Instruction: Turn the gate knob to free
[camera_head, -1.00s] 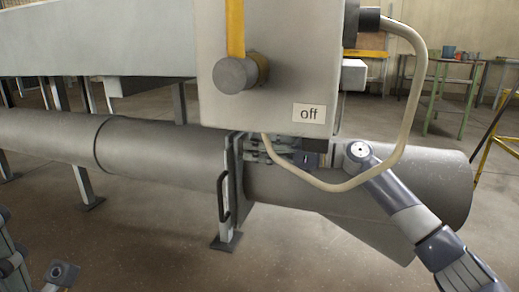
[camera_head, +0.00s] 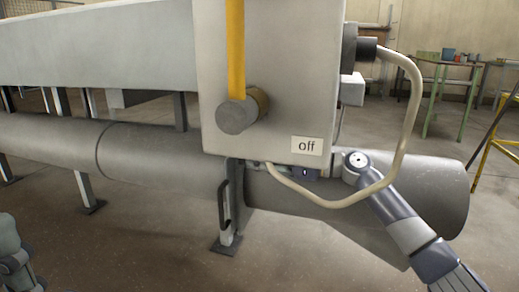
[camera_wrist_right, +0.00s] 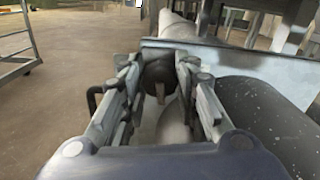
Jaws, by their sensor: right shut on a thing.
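In the right wrist view a dark round knob (camera_wrist_right: 157,72) with a light brown mark on its face sits between the fingertips of my right gripper (camera_wrist_right: 156,62). The fingers are shut on it from both sides. In the head view my right arm comes in from the right, and my right gripper (camera_head: 262,166) shows only as a sliver under the grey box (camera_head: 285,60). The knob it holds is hidden there. My left gripper is out of view; only part of my left arm shows at the lower left.
The box carries a yellow bar (camera_head: 235,45), a round grey knob (camera_head: 237,114) and an "off" label (camera_head: 307,145). A large grey pipe (camera_head: 150,155) runs behind. A green table (camera_head: 445,80) stands far right.

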